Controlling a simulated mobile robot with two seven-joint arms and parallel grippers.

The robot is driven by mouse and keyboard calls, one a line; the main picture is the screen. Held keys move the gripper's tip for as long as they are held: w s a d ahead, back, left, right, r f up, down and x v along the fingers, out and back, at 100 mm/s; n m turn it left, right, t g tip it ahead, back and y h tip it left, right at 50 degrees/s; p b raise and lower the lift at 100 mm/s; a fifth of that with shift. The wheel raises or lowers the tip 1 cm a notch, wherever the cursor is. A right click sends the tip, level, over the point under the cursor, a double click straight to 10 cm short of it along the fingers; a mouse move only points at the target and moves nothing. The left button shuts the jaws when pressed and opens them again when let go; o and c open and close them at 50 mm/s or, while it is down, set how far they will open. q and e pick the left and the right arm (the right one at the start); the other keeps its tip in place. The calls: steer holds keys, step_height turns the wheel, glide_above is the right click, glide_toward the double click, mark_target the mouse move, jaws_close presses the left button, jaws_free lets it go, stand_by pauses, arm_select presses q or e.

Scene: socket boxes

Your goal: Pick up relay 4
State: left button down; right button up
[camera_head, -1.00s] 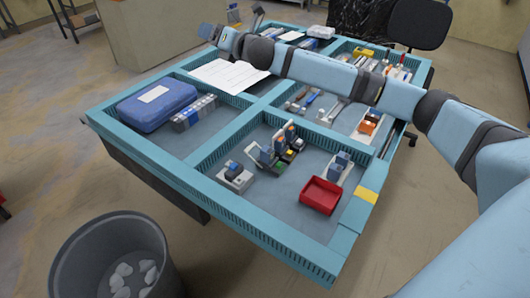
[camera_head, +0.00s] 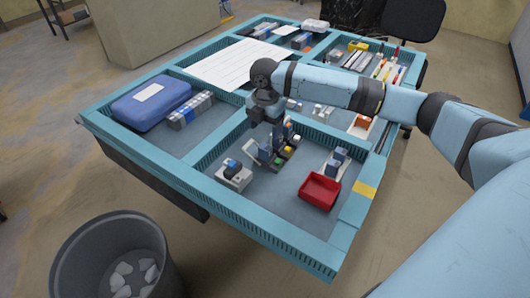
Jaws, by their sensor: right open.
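My right gripper (camera_head: 267,125) points down over the front compartment, above the back of a row of sockets (camera_head: 285,155) that holds small relay blocks with yellow and green parts. It is open; I see nothing held in it. A grey socket box (camera_head: 233,180) with a dark and blue relay (camera_head: 232,166) stands to the left of the row. Another socket with a blue-grey relay (camera_head: 339,155) stands to the right. I cannot read any numbers, so I cannot tell which is relay 4. The gripper partly hides the back of the row. My left gripper is out of view.
A red bin (camera_head: 319,191) lies in the front right of the compartment. Raised teal dividers (camera_head: 222,148) edge it. A blue case (camera_head: 150,103) and a grey block row (camera_head: 190,110) lie in the left compartment. A waste bin (camera_head: 115,260) stands on the floor.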

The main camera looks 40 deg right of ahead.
mark_target(264, 148)
steer(key=f, duration=0.8)
steer(key=shift+a+f, duration=0.25)
steer(key=shift+f, duration=0.15)
steer(key=c, duration=1.1)
